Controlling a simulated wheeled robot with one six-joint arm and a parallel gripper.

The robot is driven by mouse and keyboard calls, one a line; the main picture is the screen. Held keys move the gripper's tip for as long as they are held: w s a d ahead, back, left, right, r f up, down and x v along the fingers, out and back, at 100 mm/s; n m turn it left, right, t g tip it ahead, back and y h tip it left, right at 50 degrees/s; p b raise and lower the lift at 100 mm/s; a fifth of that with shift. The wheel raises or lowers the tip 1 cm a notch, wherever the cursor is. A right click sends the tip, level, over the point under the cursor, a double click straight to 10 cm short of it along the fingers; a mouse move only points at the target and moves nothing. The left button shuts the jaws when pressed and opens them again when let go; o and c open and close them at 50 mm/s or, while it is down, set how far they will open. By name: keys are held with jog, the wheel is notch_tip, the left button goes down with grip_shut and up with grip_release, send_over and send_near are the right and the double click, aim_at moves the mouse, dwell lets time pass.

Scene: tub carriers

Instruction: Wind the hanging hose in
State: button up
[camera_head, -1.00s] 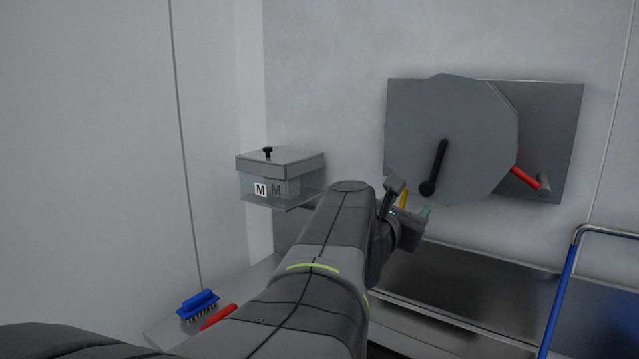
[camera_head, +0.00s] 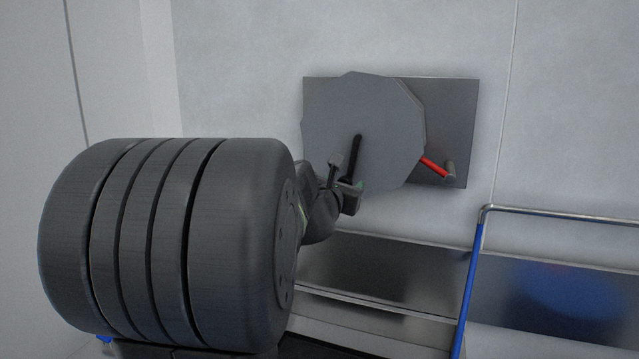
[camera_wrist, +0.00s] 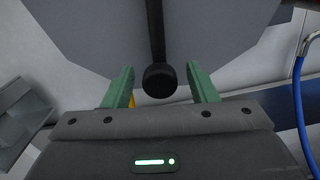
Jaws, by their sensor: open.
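The hose reel (camera_head: 375,130) is a grey many-sided disc in front of a grey wall plate (camera_head: 455,110). Its black crank handle (camera_head: 356,152) points downward and ends in a round black knob (camera_wrist: 160,80). My gripper (camera_wrist: 160,88) has two green fingers, open, one on each side of the knob; I see no contact. In the head view my gripper (camera_head: 350,188) is at the disc's lower edge and covers the knob. A small yellow piece (camera_wrist: 131,101) shows beside the left finger; I cannot tell whether it is hose. No hanging hose is clearly visible.
A red bar (camera_head: 433,167) runs from the disc's right edge to a grey cylinder (camera_head: 450,171) on the plate. A blue-legged metal rail (camera_head: 465,290) stands at right. A metal ledge (camera_head: 385,275) runs below the reel. My arm hides the lower left.

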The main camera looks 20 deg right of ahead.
jog(key=shift+w+d, duration=0.15)
grip_shut()
jog(key=shift+w, duration=0.1)
